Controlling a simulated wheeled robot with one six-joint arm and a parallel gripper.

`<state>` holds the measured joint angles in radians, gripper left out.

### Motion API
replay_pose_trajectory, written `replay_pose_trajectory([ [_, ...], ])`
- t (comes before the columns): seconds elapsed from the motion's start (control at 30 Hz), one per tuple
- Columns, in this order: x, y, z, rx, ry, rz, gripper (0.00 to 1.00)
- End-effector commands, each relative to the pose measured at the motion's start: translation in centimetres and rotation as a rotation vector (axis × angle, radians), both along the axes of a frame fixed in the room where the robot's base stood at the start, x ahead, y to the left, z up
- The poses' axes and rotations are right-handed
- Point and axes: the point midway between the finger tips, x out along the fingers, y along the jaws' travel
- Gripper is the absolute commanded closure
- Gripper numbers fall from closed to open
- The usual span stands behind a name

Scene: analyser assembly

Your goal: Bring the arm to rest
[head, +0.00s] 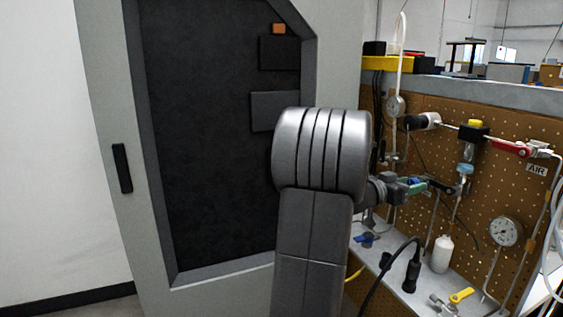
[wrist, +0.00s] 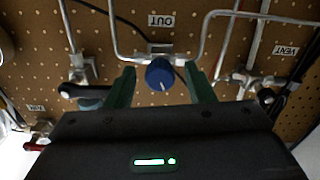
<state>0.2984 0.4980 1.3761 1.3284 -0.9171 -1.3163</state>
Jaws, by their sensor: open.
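My arm rises through the middle of the head view, bent, with its grey ridged joint in front of the cabinet. My gripper (head: 416,187) points right, towards the pegboard panel. In the wrist view my gripper (wrist: 159,69) has its two green fingers spread apart. A round blue knob (wrist: 159,75) on the panel shows in the gap between the fingertips. The fingers do not appear shut on it; I cannot tell the distance in depth. My arm hides part of the panel's left side in the head view.
A brown pegboard (head: 495,180) carries pipes, a red-handled valve (head: 508,146) and a gauge (head: 506,231). A white bottle (head: 441,254), a black connector (head: 411,271) and a yellow-handled valve (head: 461,295) are on the ledge below. A dark-windowed cabinet (head: 205,150) stands left.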

Motion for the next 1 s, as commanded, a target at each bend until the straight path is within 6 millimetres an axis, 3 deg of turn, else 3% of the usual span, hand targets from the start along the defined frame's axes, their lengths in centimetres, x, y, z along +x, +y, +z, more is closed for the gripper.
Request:
replay_pose_trajectory([
  [0.07, 0.0, 0.0, -0.5, 0.009, -0.025, 0.000, 0.51],
  [0.6, -4.1, 10.1, 0.1, 0.009, -0.020, 0.004, 0.51],
  [0.8, -5.0, 12.1, 0.1, 0.010, -0.021, 0.002, 0.51],
  [1.0, -5.3, 12.7, 0.0, 0.009, -0.021, 0.000, 0.51],
])
